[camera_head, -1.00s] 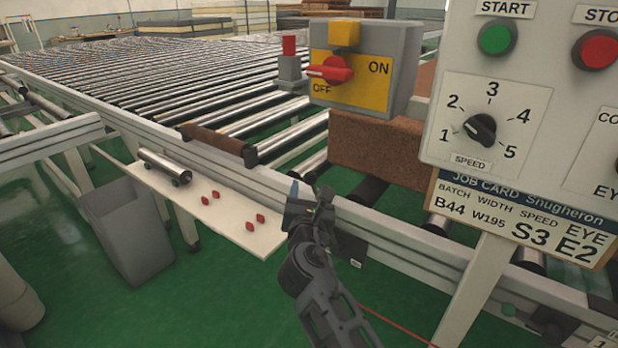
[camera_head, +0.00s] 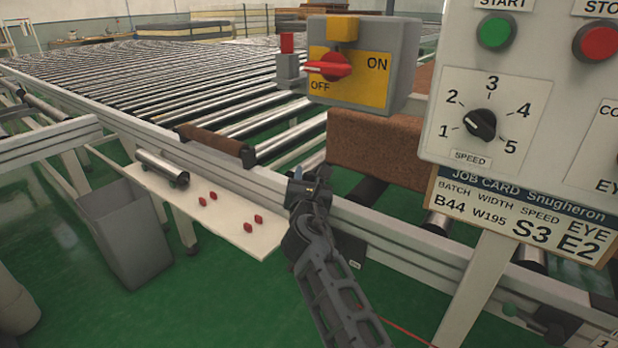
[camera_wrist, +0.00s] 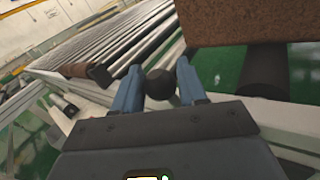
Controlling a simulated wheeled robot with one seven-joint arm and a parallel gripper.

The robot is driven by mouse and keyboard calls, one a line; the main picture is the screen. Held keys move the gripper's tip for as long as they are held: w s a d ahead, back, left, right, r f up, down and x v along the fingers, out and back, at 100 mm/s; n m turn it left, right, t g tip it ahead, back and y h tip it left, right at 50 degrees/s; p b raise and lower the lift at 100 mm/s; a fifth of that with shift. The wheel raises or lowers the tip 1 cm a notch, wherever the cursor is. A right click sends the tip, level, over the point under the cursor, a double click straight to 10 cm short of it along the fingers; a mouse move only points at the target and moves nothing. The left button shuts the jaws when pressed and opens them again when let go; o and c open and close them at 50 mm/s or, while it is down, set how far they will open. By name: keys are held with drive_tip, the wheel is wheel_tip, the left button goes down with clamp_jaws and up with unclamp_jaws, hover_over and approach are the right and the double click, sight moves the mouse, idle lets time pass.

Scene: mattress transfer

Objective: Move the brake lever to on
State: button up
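A red lever handle (camera_head: 328,66) sits on a yellow plate (camera_head: 372,88) marked OFF and ON, on the front of a grey box. It points left, on the OFF side. My gripper (camera_head: 311,176) is well below the box, beside the conveyor's near rail. In the wrist view its two blue fingers (camera_wrist: 158,88) are apart. A dark round knob or roller end (camera_wrist: 160,83) shows between them, with gaps on both sides. I cannot tell how far it is from the fingertips. The red handle is not visible in the wrist view.
The control panel (camera_head: 555,125) with START, stop and SPEED dial stands close on the right. A white shelf (camera_head: 228,228) holds several small red pieces. A grey bin (camera_head: 125,235) stands at left.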

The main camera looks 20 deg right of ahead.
clamp_jaws()
idle(0.3)
drive_tip(key=s+d+m+t+h+b, duration=0.1)
drive_tip(key=s+d+m+b, duration=0.4)
drive_tip(key=b, duration=0.5)
drive_tip(key=s+d+m+t+h+b, duration=0.1)
drive_tip(key=s+d+m+h+b, duration=0.3)
drive_tip(key=s+b, duration=0.5)
drive_tip(key=shift+d+f+m+t+h+b, duration=0.2)
drive_tip(key=shift+d+m+t+h+b, duration=0.25)
drive_tip(key=shift+m+b, duration=0.6)
drive_tip(key=shift+d, duration=0.25)
drive_tip(key=shift+o, duration=1.8)
unclamp_jaws()
drive_tip(key=shift+s, duration=0.1)
drive_tip(key=shift+a, duration=0.1)
drive_tip(key=v, duration=0.7)
drive_tip(key=shift+s+a, duration=0.15)
drive_tip(key=shift+s, duration=0.15)
